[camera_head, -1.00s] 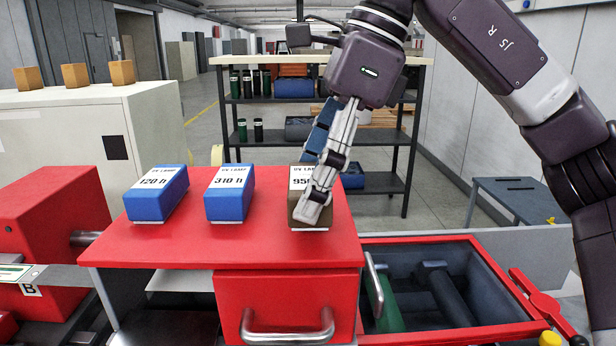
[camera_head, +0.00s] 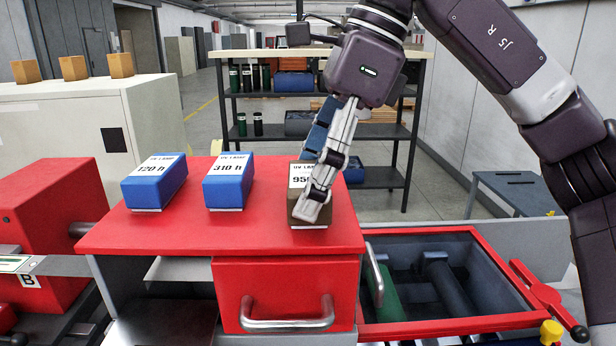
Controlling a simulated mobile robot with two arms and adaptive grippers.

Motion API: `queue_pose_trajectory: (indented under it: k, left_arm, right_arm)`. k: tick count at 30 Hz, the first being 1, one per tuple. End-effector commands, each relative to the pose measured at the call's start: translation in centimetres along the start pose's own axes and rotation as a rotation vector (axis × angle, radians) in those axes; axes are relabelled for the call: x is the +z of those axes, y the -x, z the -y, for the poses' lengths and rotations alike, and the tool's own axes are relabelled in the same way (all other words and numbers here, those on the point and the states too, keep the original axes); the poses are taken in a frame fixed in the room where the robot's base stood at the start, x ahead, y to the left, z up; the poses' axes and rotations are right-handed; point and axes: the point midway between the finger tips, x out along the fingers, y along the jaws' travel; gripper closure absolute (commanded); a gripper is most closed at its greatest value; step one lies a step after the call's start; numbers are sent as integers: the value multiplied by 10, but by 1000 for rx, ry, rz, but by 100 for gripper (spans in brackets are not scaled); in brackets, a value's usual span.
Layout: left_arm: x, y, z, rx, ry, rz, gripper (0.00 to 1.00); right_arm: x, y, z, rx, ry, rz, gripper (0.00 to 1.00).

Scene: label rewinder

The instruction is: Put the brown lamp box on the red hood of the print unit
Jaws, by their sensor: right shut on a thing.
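The brown lamp box (camera_head: 309,215) with a white label stands at the right side of the red hood (camera_head: 240,240) of the print unit. Its underside looks at or very near the hood top; I cannot tell if it touches. My right gripper (camera_head: 322,190) reaches down over the box and is shut on it, hiding part of the box and its label. Two blue lamp boxes stand on the hood to the left: one labelled 120 (camera_head: 155,183) and one labelled 310 (camera_head: 229,182). My left gripper is not in view.
A red-rimmed open bin (camera_head: 440,329) with dark and green rollers lies right of the hood. A drawer handle (camera_head: 287,322) sticks out in front. A shelf rack (camera_head: 380,135) stands behind. A pale cabinet (camera_head: 90,130) bears several small brown blocks at left.

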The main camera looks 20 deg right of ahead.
Motion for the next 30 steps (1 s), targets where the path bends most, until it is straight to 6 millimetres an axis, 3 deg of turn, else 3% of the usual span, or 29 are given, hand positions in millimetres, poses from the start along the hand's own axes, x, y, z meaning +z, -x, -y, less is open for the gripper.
queue_pose_trajectory:
  k: [1, 2, 7, 20, 30]
  left_arm:
    - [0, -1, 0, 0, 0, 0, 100]
    - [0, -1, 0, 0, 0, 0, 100]
    - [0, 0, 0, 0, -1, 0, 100]
    - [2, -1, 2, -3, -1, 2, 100]
    - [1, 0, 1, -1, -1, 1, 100]
  right_arm:
    - [0, -1, 0, -1, 0, 2, 55]
    - [0, -1, 0, -1, 0, 2, 20]
    - [0, 0, 0, -1, 0, 1, 1]
    - [0, 8, 0, -1, 0, 2, 0]
    - [0, 73, 0, -5, -2, 3, 0]
